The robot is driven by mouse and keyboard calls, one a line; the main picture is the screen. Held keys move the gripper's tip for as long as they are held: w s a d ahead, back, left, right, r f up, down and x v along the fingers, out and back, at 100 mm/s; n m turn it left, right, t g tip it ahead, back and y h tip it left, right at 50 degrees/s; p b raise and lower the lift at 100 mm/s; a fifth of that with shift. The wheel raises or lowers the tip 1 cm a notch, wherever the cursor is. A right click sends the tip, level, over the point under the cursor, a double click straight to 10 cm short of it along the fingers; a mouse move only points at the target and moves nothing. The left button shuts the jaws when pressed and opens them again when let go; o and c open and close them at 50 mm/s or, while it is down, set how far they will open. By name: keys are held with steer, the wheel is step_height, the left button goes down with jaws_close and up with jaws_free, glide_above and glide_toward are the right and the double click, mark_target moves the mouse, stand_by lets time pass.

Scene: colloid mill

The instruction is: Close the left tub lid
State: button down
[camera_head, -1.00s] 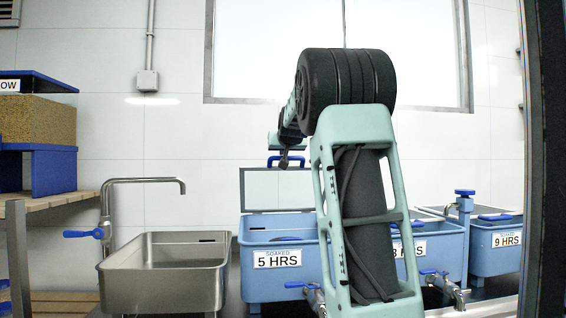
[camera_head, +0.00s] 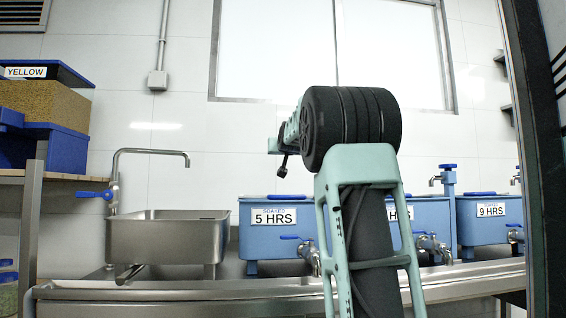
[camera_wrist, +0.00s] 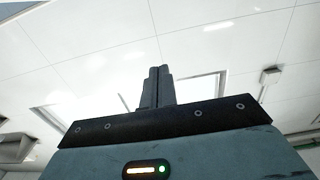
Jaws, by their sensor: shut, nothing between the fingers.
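The left tub (camera_head: 262,240) is blue, labelled "SOAKED 5 HRS", and stands just right of the steel sink. No raised lid shows above it. A blue handle (camera_head: 290,197) lies low at its top rim, so the lid looks down, though its top face is hidden at this low angle. My gripper (camera_head: 283,168) is above the tub's right part, clear of the rim, and partly hidden by my arm. In the wrist view my gripper's fingers (camera_wrist: 157,74) are together and empty, pointing toward the ceiling and wall.
A steel sink (camera_head: 168,240) with a tall faucet (camera_head: 150,152) is left of the tub. The middle tub (camera_head: 432,212) and the right "9 HRS" tub (camera_head: 490,218) stand to the right, with taps in front. A dark post (camera_head: 535,150) edges the right side.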

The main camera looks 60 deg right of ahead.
step_height(320, 180, down, 10)
steer(key=s+a+t+h+b, duration=0.2)
steer(key=h+b, duration=0.1)
steer(key=b, duration=1.7)
steer(key=shift+a+f+t+h, duration=0.25)
steer(key=shift+a+t+h, duration=0.05)
steer(key=shift+a+t, duration=0.1)
steer(key=shift+s, duration=0.15)
step_height(320, 180, up, 5)
steer(key=p, duration=0.4)
steer(key=f+p+v, duration=0.1)
steer(key=v, duration=1)
steer(key=shift+w+d+f, duration=0.25)
steer(key=shift+f, duration=0.15)
